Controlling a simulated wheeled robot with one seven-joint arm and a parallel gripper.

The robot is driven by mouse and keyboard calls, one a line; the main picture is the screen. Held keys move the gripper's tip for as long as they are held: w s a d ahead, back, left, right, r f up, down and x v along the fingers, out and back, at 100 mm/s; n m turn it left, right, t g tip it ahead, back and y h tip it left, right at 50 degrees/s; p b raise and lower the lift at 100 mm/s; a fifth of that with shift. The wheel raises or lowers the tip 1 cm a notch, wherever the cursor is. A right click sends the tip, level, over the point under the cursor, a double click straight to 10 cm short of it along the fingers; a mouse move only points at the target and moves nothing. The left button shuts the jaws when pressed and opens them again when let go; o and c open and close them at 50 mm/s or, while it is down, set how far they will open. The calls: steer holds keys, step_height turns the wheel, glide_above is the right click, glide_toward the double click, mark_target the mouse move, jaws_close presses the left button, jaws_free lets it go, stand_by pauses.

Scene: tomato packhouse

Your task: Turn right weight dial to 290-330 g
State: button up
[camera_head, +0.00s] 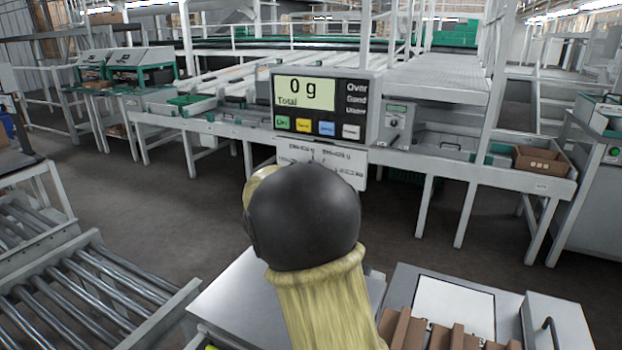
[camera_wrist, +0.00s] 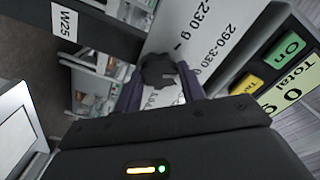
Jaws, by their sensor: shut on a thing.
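The white dial panel (camera_wrist: 196,38) shows a cut-off label ending in "230 g" and a "290-330 g" label in the wrist view. A black knob, the right weight dial (camera_wrist: 157,66), sits by these labels. My gripper (camera_wrist: 160,84) is shut on it, one dark finger on each side. The dial's pointer cannot be read. In the head view the panel (camera_head: 345,166) hangs below the scale display (camera_head: 305,93), which reads 0 g Total. There my own arm hides the gripper and dial.
The display has coloured buttons (camera_head: 302,125) just above the panel; a green "On" button (camera_wrist: 289,47) is close to my gripper in the wrist view. A roller conveyor (camera_head: 85,300) is at the lower left. A cardboard box (camera_head: 541,161) sits on the bench at right.

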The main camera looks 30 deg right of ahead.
steer(key=o, duration=1)
steer(key=p+v, duration=0.2)
steer(key=v, duration=1.5)
steer(key=shift+s+a+f, duration=0.1)
steer(key=shift+s+a, duration=0.05)
steer(key=shift+s, duration=0.05)
